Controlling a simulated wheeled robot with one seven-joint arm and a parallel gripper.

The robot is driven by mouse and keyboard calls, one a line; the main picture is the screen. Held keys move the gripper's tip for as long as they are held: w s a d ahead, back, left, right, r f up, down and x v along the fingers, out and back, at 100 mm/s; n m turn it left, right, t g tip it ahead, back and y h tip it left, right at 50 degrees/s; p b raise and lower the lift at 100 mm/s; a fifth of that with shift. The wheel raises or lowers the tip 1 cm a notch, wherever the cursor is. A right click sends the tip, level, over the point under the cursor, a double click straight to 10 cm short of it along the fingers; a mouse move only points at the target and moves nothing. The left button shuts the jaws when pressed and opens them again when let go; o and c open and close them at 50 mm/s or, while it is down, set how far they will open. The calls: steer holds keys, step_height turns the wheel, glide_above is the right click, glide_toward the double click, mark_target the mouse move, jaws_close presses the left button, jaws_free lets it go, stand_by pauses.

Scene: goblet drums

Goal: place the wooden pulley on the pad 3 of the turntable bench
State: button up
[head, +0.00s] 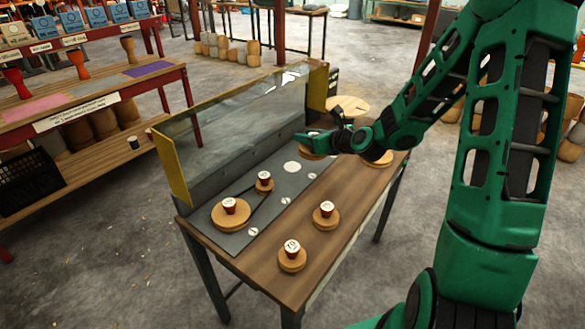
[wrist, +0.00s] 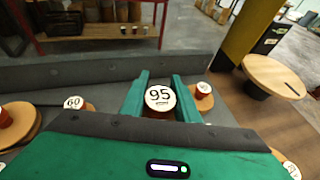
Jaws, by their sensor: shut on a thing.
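My gripper (head: 318,138) is shut on the wooden pulley (head: 312,155), above the far half of the bench's grey plate (head: 245,215). In the wrist view my gripper (wrist: 159,92) has its fingers on either side of the pulley's knob, whose white top (wrist: 160,98) reads 95. The pulley's disc is mostly hidden there. In the head view a larger bare white disc (head: 291,166) lies on the plate, left of the held pulley. Small white markers (head: 285,200) also sit on the plate. Their numbers are too small to read, so I cannot tell which pad is 3.
A large pulley (head: 231,217) and a small one (head: 265,184) stand on the plate, joined by a dark belt. Other pulleys (head: 326,217) (head: 292,260) (head: 378,160) stand on the bench's wooden strip. A clear guard (head: 240,115) edges the back. A round wooden board (head: 347,105) is at the far end.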

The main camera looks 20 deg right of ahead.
steer(key=w+a, duration=0.5)
steer(key=w, duration=0.2)
steer(key=shift+n+y, duration=0.3)
steer(key=shift+w+d+f, duration=0.1)
steer(key=shift+w+f, duration=0.05)
steer(key=shift+f, duration=2.45)
steer(key=shift+w+f, duration=0.15)
steer(key=shift+f, duration=2.4)
steer(key=shift+f, duration=0.1)
steer(key=o, duration=1.1)
